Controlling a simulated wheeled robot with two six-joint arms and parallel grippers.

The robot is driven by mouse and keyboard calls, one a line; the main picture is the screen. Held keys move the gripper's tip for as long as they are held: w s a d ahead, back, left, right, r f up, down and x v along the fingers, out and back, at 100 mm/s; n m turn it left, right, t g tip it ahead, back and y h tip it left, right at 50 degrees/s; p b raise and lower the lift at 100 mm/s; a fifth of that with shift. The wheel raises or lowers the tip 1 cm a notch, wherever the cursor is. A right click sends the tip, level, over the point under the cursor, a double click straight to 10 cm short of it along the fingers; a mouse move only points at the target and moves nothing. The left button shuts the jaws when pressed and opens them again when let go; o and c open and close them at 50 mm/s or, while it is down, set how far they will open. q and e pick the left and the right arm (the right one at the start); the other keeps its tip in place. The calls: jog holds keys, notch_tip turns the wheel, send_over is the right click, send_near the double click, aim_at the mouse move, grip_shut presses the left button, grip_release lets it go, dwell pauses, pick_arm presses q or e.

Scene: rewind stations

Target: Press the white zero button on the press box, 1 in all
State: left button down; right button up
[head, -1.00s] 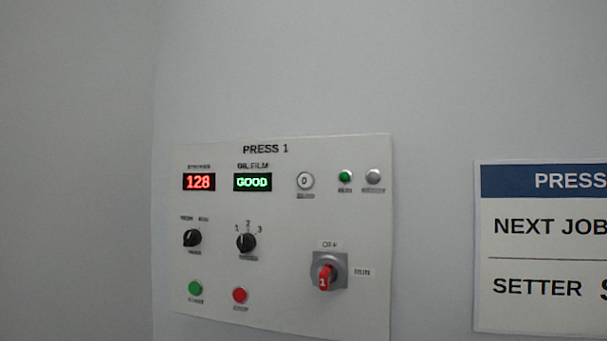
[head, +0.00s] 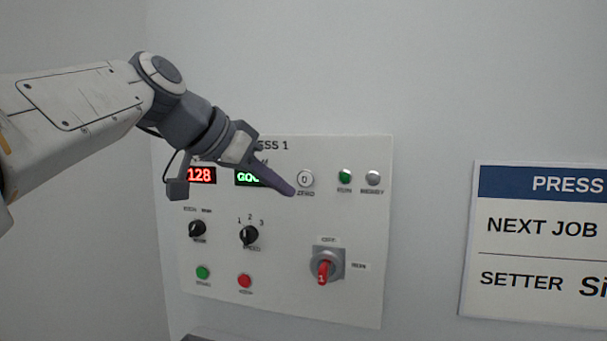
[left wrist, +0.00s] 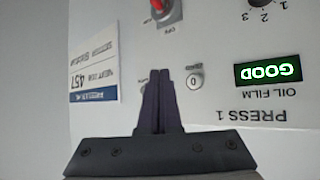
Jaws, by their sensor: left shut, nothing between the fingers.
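The press box (head: 290,300) is a white panel on the wall marked PRESS 1. Its white zero button (head: 305,179) is round, marked 0, with ZERO below it. The button also shows in the left wrist view (left wrist: 195,80), just right of the fingertips. My left gripper (head: 291,192) reaches in from the left, shut and empty, its tips just left of the button in the head view. I cannot tell whether the tips touch the panel. The gripper partly covers the green GOOD display (head: 247,178) and the PRESS 1 title. My right gripper is not in view.
The red stroke display (head: 201,175) reads 128. A green lamp (head: 345,176) and a grey one (head: 373,178) sit right of the zero button. Below are two black knobs, green and red buttons and a red-handled switch (head: 324,270). A job sign (head: 540,240) hangs at right.

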pick_arm(q)
jog(key=shift+w, duration=0.15)
jog(key=p, duration=0.5)
send_near(305, 179)
jog(key=shift+w+d+f, duration=0.2)
jog(key=shift+d+f, duration=0.5)
jog(key=shift+f, duration=0.1)
jog(key=shift+w+d+f, duration=0.25)
jog(key=shift+d+f, duration=0.5)
jog(key=shift+f, duration=0.05)
jog(key=shift+w+d+f, duration=0.2)
jog(key=shift+d+f, duration=0.5)
jog(key=shift+f, duration=0.1)
jog(key=shift+w, duration=0.1)
jog(key=shift+w+d, duration=0.1)
jog(key=shift+w, duration=0.2)
